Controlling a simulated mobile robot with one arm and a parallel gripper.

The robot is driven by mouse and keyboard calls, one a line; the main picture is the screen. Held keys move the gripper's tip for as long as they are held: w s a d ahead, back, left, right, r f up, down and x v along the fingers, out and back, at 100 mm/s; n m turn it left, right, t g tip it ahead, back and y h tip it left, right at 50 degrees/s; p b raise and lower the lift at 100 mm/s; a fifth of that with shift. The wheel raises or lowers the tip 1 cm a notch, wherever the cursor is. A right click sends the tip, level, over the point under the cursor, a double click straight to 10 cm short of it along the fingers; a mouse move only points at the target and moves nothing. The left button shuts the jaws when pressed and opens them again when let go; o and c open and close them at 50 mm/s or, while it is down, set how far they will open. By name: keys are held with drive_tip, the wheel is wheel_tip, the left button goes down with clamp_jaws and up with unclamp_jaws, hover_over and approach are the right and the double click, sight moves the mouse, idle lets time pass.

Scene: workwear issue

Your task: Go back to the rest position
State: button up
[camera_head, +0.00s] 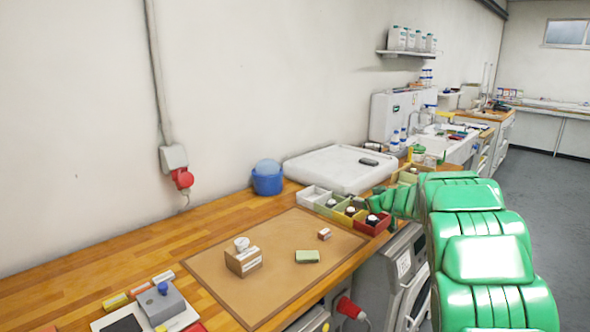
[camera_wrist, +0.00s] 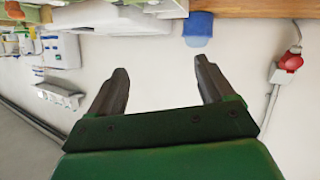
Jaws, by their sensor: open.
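My green arm (camera_head: 482,255) rises at the right of the head view and reaches toward the row of small bins on the bench. In the wrist view my gripper (camera_wrist: 160,82) has its two dark fingers spread wide apart, with only the pale wall between them. The picture there is upside down, with the bench edge along the top. Nothing is held. In the head view the fingertips are hard to make out among the bins.
The wooden bench (camera_head: 190,240) carries a brown mat (camera_head: 215,283) with a wooden block (camera_head: 243,262), a green block (camera_head: 307,256) and a small box (camera_head: 324,233). Close to my arm are a red bin (camera_head: 373,228) and a white tray (camera_head: 335,168). A blue bucket (camera_head: 267,180) stands by the wall.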

drive_tip(key=s+d+r+m+g+h, duration=0.1)
drive_tip(key=s+d+r+m+h, duration=0.15)
drive_tip(key=s, duration=0.45)
drive_tip(key=s+d+r+m+g+h, duration=0.1)
drive_tip(key=s+d+r+m+h, duration=0.2)
drive_tip(key=s, duration=0.5)
drive_tip(key=s+d+r+m+g+h, duration=0.2)
drive_tip(key=s+d+r+h, duration=0.15)
drive_tip(key=s, duration=0.35)
drive_tip(key=s+a+f+g+y, duration=0.1)
drive_tip(key=s+a+f+g, duration=0.2)
drive_tip(key=s, duration=1.2)
drive_tip(key=s+a+f+g+y, duration=0.2)
drive_tip(key=s+a, duration=0.8)
drive_tip(key=s, duration=0.6)
drive_tip(key=s+a+f+n+g+y, duration=0.1)
drive_tip(key=s+a+f+g, duration=0.4)
drive_tip(key=s, duration=1.1)
drive_tip(key=shift+a+g, duration=0.3)
drive_tip(key=shift+a, duration=0.45)
